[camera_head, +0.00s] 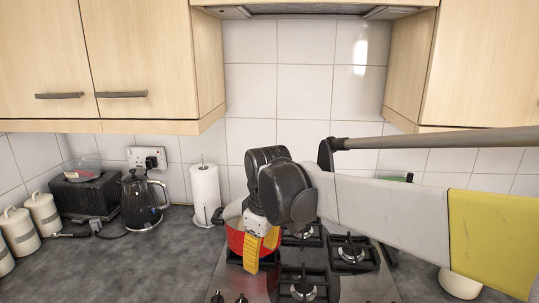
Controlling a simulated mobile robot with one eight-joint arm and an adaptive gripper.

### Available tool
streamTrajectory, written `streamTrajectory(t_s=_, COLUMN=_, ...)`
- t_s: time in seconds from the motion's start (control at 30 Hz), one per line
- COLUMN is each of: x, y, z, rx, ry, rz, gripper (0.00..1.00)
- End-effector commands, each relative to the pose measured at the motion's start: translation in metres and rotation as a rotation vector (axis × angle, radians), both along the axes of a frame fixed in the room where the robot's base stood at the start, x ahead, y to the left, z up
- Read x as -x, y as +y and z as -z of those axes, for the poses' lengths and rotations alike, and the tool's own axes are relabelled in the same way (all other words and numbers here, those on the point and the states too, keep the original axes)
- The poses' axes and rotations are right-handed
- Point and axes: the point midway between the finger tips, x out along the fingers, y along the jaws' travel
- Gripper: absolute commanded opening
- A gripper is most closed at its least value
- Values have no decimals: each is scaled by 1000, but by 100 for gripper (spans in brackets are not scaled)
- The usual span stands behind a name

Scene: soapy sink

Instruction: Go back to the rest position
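My gripper (261,249), with yellow fingers, points down over the left part of the hob. My arm reaches in from the right. A red pot (234,240) with a pale rim stands on the hob's back left, directly behind the gripper and partly hidden by it. I cannot tell whether the fingers touch the pot, or whether they are open or shut.
The black-and-steel hob (330,287) has free burners right of the gripper. A paper towel roll (205,190), black kettle (139,200), black toaster (88,196) and white canisters (44,213) stand left. Wooden cupboards (145,60) hang above. The front left worktop (120,270) is clear.

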Motion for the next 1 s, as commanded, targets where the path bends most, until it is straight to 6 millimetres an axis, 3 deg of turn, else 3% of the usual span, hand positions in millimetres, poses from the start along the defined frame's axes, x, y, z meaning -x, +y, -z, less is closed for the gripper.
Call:
streamTrajectory(t_s=0.03, x=13, y=-27, z=-5, rx=-21, ry=-27, rz=83, gripper=54)
streamTrajectory(t_s=0.2, x=59, y=-101, z=-14, rx=-107, ry=-129, rz=374, gripper=54)
streamTrajectory(t_s=0.4, x=121, y=-169, z=4, rx=-218, ry=-249, rz=697, gripper=54)
streamTrajectory(t_s=0.5, x=147, y=-192, z=18, rx=-270, ry=-301, rz=829, gripper=54)
streamTrajectory(t_s=0.7, x=174, y=-215, z=40, rx=-335, ry=-364, rz=980, gripper=54)
streamTrajectory(t_s=1.0, x=177, y=-218, z=43, rx=-347, ry=-375, rz=1005, gripper=54)
